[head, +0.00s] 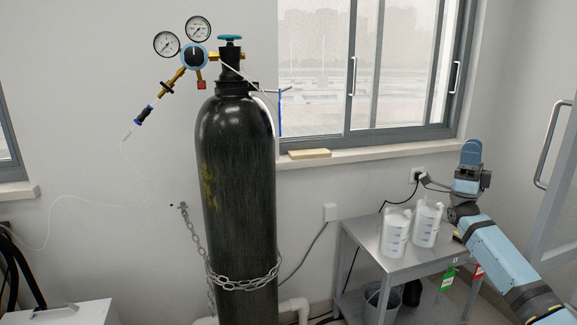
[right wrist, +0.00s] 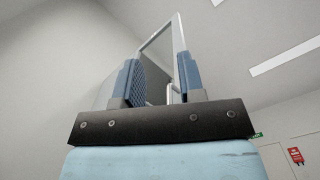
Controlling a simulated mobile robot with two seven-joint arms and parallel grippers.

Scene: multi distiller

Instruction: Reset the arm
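My right gripper (head: 471,147) is at the right of the head view, beside the metal side table, with its blue fingers pointing up. In the right wrist view its two blue-padded fingers (right wrist: 160,75) stand apart with nothing between them, so it is open and empty. My left gripper is out of view. The large black gas cylinder (head: 237,180) stands upright in the middle of the head view, well to the left of my right gripper. A regulator with two gauges (head: 193,56) is fitted at its top.
A metal side table (head: 375,240) bears two white jugs (head: 396,233) (head: 428,222) just left of my right arm. A chain (head: 245,280) goes round the cylinder. A window (head: 365,70) is behind. A door handle (head: 548,145) is at the far right.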

